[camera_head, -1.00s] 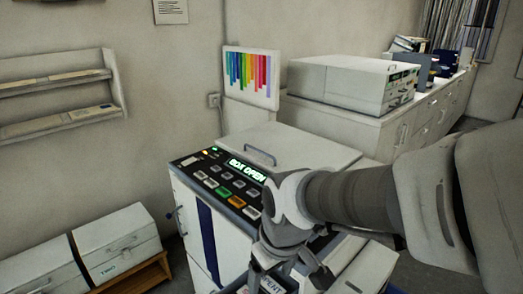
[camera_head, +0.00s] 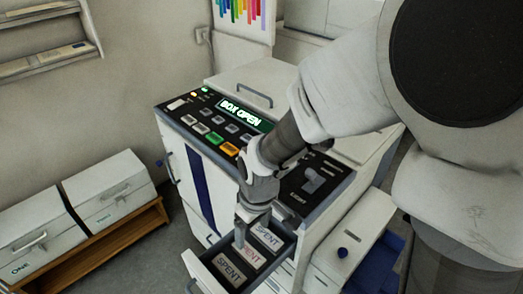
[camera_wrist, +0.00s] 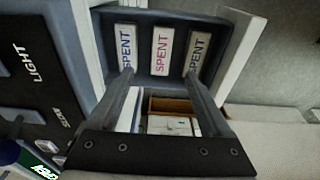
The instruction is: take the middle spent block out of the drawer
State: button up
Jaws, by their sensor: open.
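The open drawer (camera_head: 196,271) juts from the front of the white machine and holds three upright-faced blocks marked SPENT in a row. The middle spent block (camera_head: 246,255) has reddish lettering; in the wrist view it (camera_wrist: 162,52) lies between a block with blue lettering (camera_wrist: 126,47) and one with dark lettering (camera_wrist: 198,55). My gripper (camera_head: 240,238) is over the drawer and partly covers the blocks in the head view. In the wrist view my gripper (camera_wrist: 158,76) is open and empty, its fingertips on either side of the middle block's line. Their height above it is unclear.
The machine's control panel (camera_head: 221,122) reads BOX OPEN and stands behind the drawer. A white unit with a blue knob (camera_head: 342,252) is to the right. White boxes (camera_head: 108,190) sit on a low wooden shelf at left. Grey floor is clear between shelf and machine.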

send_over(249, 252)
jog(key=f, duration=0.4)
jog(key=d+f, duration=0.1)
jog(key=f, duration=0.1)
jog(key=shift+s+b, duration=0.2)
jog(key=shift+b, duration=0.2)
jog(key=shift+w+a+f+b, duration=0.1)
jog(key=shift+a+f+b, duration=0.15)
jog(key=shift+f, duration=1.05)
jog(key=shift+w+a+f+b, duration=0.1)
jog(key=shift+a+f+b, duration=0.1)
jog(key=shift+f, duration=1.05)
grip_shut()
